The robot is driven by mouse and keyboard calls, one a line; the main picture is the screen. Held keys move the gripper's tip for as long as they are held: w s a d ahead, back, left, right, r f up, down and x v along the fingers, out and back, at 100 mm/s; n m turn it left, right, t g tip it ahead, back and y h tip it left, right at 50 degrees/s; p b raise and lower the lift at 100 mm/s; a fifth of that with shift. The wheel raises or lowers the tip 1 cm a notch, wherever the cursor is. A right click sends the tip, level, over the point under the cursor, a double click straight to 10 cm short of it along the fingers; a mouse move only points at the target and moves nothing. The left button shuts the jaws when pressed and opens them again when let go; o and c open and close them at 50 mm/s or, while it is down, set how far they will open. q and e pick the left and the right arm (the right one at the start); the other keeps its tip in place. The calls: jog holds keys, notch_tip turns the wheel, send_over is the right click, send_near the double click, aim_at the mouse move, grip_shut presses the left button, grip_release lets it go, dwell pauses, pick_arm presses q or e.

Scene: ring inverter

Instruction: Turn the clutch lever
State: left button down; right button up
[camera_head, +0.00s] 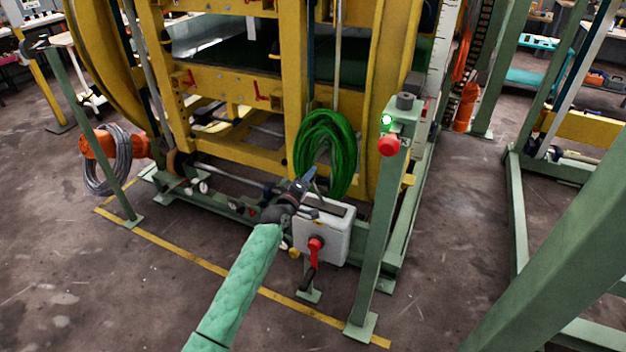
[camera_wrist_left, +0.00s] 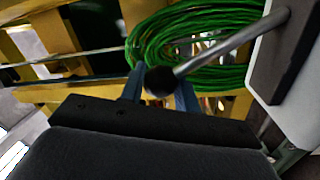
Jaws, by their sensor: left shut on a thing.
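The clutch lever is a grey metal rod with a black ball knob, best seen in the left wrist view (camera_wrist_left: 228,46). It rises from a dark slot in the top of a light grey box (camera_head: 341,238), whose side also shows at the right of the wrist view (camera_wrist_left: 299,75). My left gripper (camera_head: 301,187) is above the box in the head view. In the wrist view its two blue-grey fingers (camera_wrist_left: 160,88) are on both sides of the knob, shut on it. The rod is mostly hidden by the gripper in the head view. My right gripper is not in view.
A green cable coil (camera_head: 346,155) hangs just behind the lever. A red handle (camera_head: 315,248) is on the box front. A green post (camera_head: 376,225) with a red button (camera_head: 388,146) stands right of the box. The yellow machine frame (camera_head: 230,85) rises behind.

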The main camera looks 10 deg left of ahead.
pick_arm(q)
jog(key=shift+a, duration=0.1)
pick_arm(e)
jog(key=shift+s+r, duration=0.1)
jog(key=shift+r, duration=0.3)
pick_arm(q)
jog(key=shift+f, duration=0.1)
jog(key=c, duration=1.1)
grip_release()
jog(key=shift+o, duration=0.2)
jog(key=shift+s+a, duration=0.1)
jog(key=shift+s+a+f, duration=0.1)
jog(key=shift+s+f, duration=0.05)
jog(key=shift+s, duration=0.1)
jog(key=b+v, duration=0.1)
jog(key=v, duration=0.6)
jog(key=shift+b, duration=0.35)
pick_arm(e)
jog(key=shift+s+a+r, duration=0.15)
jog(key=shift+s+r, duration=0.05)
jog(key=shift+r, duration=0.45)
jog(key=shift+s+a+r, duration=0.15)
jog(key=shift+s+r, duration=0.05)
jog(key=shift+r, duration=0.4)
